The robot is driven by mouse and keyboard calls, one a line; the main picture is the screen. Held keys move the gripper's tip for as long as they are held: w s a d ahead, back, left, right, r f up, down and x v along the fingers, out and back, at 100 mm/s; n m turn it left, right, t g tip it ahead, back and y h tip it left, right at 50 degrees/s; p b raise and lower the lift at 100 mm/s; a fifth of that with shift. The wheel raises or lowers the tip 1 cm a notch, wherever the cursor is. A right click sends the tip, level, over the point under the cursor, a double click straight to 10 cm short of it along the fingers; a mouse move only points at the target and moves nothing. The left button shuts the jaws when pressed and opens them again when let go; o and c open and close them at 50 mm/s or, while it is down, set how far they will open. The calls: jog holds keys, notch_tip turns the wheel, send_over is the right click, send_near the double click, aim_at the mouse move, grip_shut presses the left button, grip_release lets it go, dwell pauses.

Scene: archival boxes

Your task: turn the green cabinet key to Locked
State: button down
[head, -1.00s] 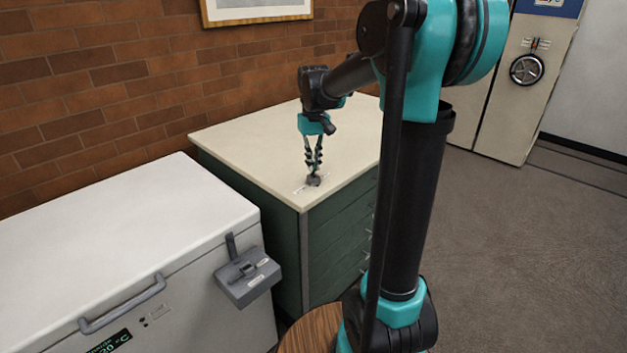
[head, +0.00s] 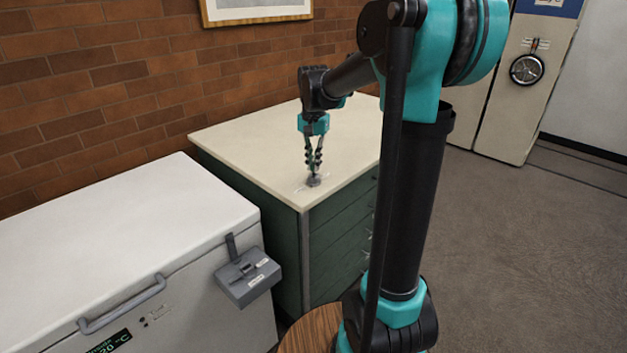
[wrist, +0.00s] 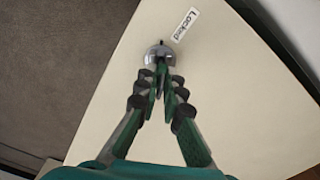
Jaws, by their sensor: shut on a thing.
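My gripper (head: 314,174) points down over the front corner of the green cabinet's (head: 334,240) cream top. Its fingertips, also in the wrist view (wrist: 163,70), are shut on the key at a small round silver lock (wrist: 158,54). The key itself is mostly hidden between the fingertips. A small dark mark shows on the lock's far edge in the wrist view. A white label reading "Locked" (wrist: 185,24) lies just beyond the lock, up and to the right, apart from it. In the head view the lock (head: 314,183) is a small grey spot under the fingertips.
A white chest freezer (head: 130,230) with a grey latch box (head: 248,278) stands left of the cabinet. A brick wall (head: 120,90) runs behind both. A pale cabinet with a round handwheel (head: 526,69) stands at the far right. The rest of the cabinet top is clear.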

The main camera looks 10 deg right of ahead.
jog(key=shift+m, duration=1.4)
jog(key=m, duration=0.3)
jog(key=shift+m, duration=0.4)
jog(key=c, duration=1)
grip_release()
jog(key=shift+c, duration=0.2)
jog(key=shift+r, duration=4.5)
